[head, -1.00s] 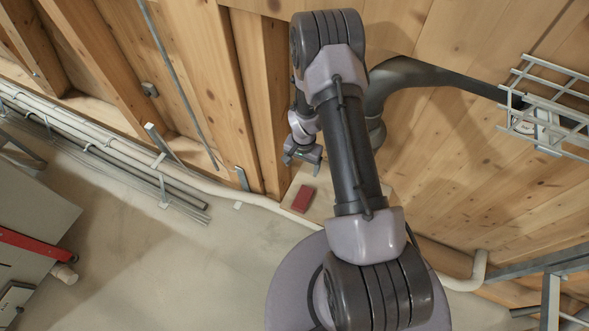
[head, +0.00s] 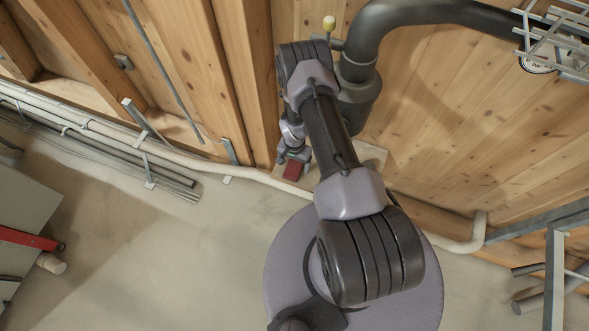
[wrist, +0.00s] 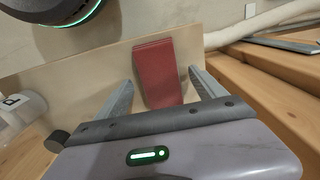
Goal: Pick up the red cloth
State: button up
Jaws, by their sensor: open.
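The red cloth (wrist: 158,72) lies flat as a folded strip on a light wooden board (wrist: 100,68) in the wrist view. In the head view the red cloth (head: 292,171) shows as a small red patch beside my arm. My gripper (wrist: 164,92) is open, with one finger on each side of the cloth in the wrist picture. The gripper body hides the near end of the cloth. Whether the fingers touch the board cannot be told. In the head view my gripper (head: 291,157) is small and right by the cloth.
A dark thick pipe (head: 420,14) rises close to my arm. Wooden studs (head: 183,60) stand on the left. A white container (wrist: 22,106) is at the wrist view's left edge. Open floor (head: 150,240) lies left.

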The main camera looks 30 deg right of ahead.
aim_at(294, 165)
jog(key=shift+f, duration=0.2)
jog(key=shift+c, duration=1.1)
jog(key=c, duration=1.2)
jog(key=shift+r+p, duration=0.6)
jog(key=shift+r, duration=0.05)
jog(key=shift+c, duration=0.2)
notch_tip(294, 165, up, 3)
jog(key=shift+f+p, duration=0.15)
jog(key=shift+p, duration=0.65)
jog(key=s+a+p, duration=0.1)
jog(key=s+p, duration=0.1)
jog(key=s, duration=0.6)
jog(key=s+a+r+p, duration=0.1)
jog(key=s+a+p, duration=0.1)
jog(key=s, duration=0.5)
jog(key=shift+s+a+p, duration=0.15)
jog(key=shift+s+p, duration=0.2)
jog(key=shift+p, duration=0.25)
jog(key=o, duration=0.8)
jog(key=c, duration=0.6)
